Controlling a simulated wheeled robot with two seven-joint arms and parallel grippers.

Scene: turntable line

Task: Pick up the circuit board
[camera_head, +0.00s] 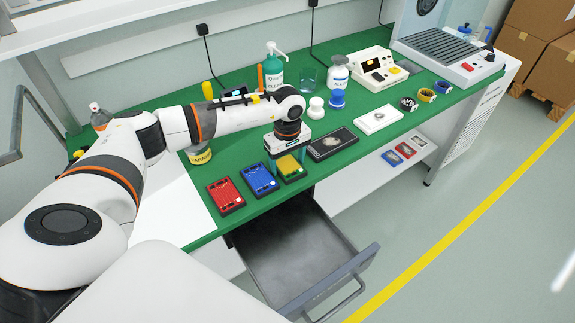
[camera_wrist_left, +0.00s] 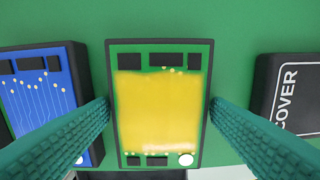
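A circuit board with a yellow face, green edges and a dark frame (camera_head: 291,170) lies on the green bench top, at the right end of a row with a blue board (camera_head: 261,180) and a red board (camera_head: 226,195). In the left wrist view the yellow board (camera_wrist_left: 157,110) is centred and the blue board (camera_wrist_left: 42,90) is at left. My left gripper (camera_head: 288,159) points down over the yellow board. Its teal fingers (camera_wrist_left: 160,108) are apart, one along each long side; whether they touch it I cannot tell. My right gripper is not in view.
A black box marked COVER (camera_wrist_left: 290,95) lies close right of the gripper; it also shows in the head view (camera_head: 333,144). An open grey drawer (camera_head: 290,245) juts out below the bench front. Bottles and a white device (camera_head: 377,69) stand farther back.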

